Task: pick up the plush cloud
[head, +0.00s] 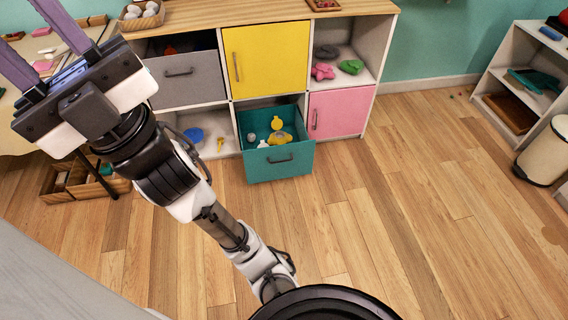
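I cannot surely tell which thing is the plush cloud. Three soft-looking lumpy shapes sit in the open upper right cubby of the cabinet: a grey one (326,51), a pink one (322,72) and a green one (351,67). A small white item (262,144) lies in the pulled-out teal drawer (280,164), too small to identify. My gripper (34,47) is at the upper left, its two purple fingers spread apart with no object seen between them. It is well left of the cabinet's cubbies, and a table shows behind it.
The drawer also holds yellow items (279,136) and a grey ball (251,137). The cabinet (262,16) has a yellow door (266,58) and a pink door (336,112). A bin (545,153) and shelf (500,60) stand right. Wooden floor (430,210) is clear.

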